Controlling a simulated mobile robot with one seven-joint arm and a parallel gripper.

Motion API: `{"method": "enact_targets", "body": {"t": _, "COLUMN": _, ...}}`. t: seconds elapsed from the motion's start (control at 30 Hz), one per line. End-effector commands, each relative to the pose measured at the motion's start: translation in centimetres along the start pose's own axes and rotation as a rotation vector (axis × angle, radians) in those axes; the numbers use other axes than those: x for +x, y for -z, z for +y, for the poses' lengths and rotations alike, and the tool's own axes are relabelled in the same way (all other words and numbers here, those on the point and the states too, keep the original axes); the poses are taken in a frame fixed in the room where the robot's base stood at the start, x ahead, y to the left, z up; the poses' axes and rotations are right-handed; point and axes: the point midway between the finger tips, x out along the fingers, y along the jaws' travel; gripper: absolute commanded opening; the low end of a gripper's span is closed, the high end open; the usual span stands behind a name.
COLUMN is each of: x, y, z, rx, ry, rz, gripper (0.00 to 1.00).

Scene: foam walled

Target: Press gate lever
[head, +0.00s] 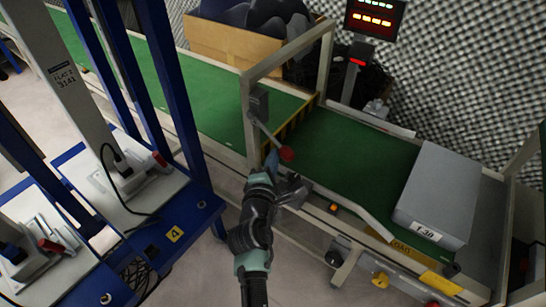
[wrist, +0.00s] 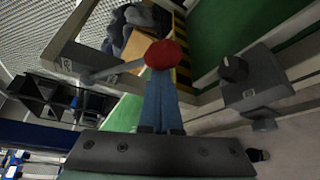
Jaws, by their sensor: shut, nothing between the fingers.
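The gate lever has a red ball knob (head: 287,153) on a thin grey rod, which slopes down from a box on the left post of the grey gate frame (head: 247,110). My gripper (head: 272,157) is at the knob, with its blue fingers together and nothing between them. In the wrist view the red knob (wrist: 165,55) covers the tips of my shut gripper (wrist: 162,82), with the rod running off to the left. I cannot tell whether the fingertips touch the knob. A yellow-black striped gate bar (head: 293,121) crosses the belt beneath the frame.
The green conveyor belt (head: 170,90) runs under the gate. A blue-framed rack (head: 185,225) stands at left. A display (head: 374,18) with lit rows stands behind. A dark knob unit (wrist: 245,80) shows in the wrist view.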

Motion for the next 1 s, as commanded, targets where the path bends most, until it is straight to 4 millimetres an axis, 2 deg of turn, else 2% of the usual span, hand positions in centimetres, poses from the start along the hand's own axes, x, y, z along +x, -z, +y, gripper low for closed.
{"method": "enact_targets", "body": {"t": 0.67, "x": -0.5, "y": -1.2, "z": 0.7, "rx": -0.09, "ry": 0.048, "rz": -0.003, "gripper": 0.0}}
{"method": "enact_targets", "body": {"t": 1.0, "x": -1.2, "y": -2.9, "z": 2.1, "rx": -0.208, "ry": 0.111, "rz": -0.006, "gripper": 0.0}}
